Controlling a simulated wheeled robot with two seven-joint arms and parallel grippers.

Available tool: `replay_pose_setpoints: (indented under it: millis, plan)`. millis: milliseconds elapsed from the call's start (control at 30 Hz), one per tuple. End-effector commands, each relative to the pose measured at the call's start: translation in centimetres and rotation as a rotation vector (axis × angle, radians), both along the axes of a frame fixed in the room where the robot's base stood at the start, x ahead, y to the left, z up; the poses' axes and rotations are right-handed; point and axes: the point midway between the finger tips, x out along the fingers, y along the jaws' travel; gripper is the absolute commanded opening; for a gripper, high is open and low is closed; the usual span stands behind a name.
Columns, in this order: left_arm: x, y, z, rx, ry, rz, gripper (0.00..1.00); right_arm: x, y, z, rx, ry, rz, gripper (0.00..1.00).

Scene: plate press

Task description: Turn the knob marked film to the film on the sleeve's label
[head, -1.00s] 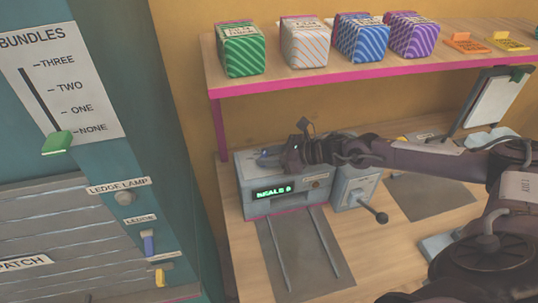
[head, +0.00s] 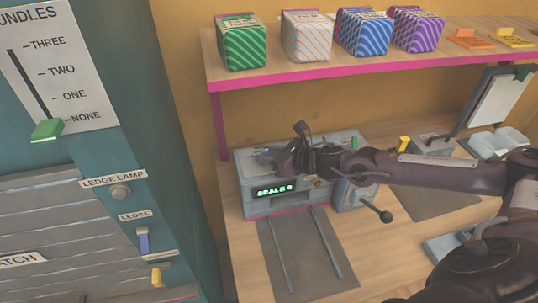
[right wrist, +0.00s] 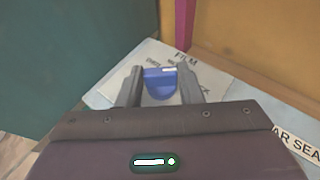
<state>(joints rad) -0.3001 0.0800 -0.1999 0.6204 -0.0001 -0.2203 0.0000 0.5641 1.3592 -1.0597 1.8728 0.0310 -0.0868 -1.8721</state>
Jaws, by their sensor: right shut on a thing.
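The blue film knob (right wrist: 160,84) sits on a pale dial plate on top of the grey press (head: 262,207). The word FILM shows beyond the knob in the right wrist view; the other dial words are partly hidden by my fingers. My right gripper (right wrist: 160,92) has one finger on each side of the knob and is shut on it. In the head view my right gripper (head: 279,154) is at the press top and covers much of the dial. The press display reads SEALS 0. No sleeve label can be read. My left gripper is out of view.
A shelf (head: 300,82) above holds green, white, blue and purple striped packs, with orange and yellow tags at right. A lever with a dark ball (head: 386,216) juts out right of the press. A teal cabinet (head: 190,190) stands close at left.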

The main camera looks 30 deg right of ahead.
Motion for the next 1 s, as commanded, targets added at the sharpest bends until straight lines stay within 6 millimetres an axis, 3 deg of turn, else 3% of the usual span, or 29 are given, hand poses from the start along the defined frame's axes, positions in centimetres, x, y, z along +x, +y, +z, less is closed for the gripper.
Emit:
replay_pose_setpoints:
  millis: [67, 100, 233, 633, 1000]
  plan:
    - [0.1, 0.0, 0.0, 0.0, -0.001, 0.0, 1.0, 0.1, -0.1, 0.2, 0.001, -0.003, -0.002, 0.1]
    - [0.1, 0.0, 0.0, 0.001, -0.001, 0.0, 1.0, 0.1, -0.1, 0.2, 0.001, -0.003, -0.002, 0.38]
    - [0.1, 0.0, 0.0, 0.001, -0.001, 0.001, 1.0, 0.1, -0.1, 0.1, 0.001, -0.003, -0.001, 0.55]
    - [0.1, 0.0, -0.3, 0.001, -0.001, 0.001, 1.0, -0.5, -0.5, 0.1, -0.002, -0.001, -0.001, 0.55]
    - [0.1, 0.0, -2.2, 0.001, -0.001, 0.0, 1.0, -4.7, -2.3, 1.9, -0.005, 0.0, -0.001, 0.55]
